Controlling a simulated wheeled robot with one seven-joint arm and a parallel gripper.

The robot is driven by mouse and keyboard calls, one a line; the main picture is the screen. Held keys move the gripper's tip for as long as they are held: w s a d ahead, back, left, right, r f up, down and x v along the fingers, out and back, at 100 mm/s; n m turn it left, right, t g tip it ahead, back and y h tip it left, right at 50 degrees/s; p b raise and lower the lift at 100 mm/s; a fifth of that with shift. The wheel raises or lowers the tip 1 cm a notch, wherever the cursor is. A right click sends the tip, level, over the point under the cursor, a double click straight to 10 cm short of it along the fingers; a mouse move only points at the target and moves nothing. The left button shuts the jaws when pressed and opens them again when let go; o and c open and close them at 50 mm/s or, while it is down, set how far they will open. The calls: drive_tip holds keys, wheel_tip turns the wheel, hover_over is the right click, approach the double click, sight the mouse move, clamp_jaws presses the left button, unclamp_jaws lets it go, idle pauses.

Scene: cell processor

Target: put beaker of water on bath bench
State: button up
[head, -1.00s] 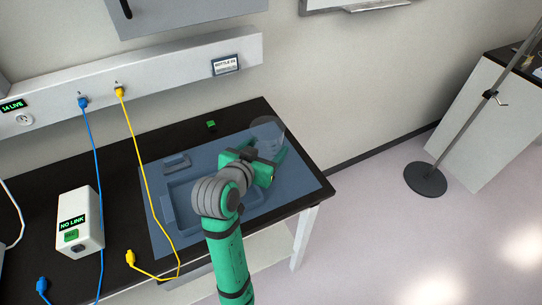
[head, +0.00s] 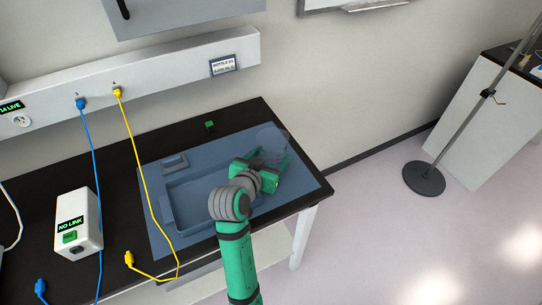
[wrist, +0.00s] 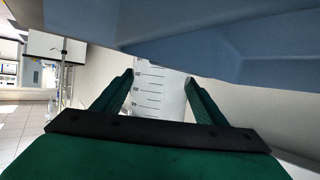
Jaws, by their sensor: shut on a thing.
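A clear glass beaker (head: 271,138) is at the back right of the blue mat, held in my gripper (head: 274,158).
A blue sunken basin (head: 170,205) lies left of my gripper, with a small blue block (head: 174,160) behind it. A yellow cable (head: 143,180) and a blue cable (head: 96,160) hang over the bench. A white NO LINK box (head: 80,225) stands left. The bench's right edge is close to the beaker.

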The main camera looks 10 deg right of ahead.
drive_tip(key=shift+f, duration=0.15)
drive_tip(key=o, duration=1.6)
drive_tip(key=shift+o, duration=0.2)
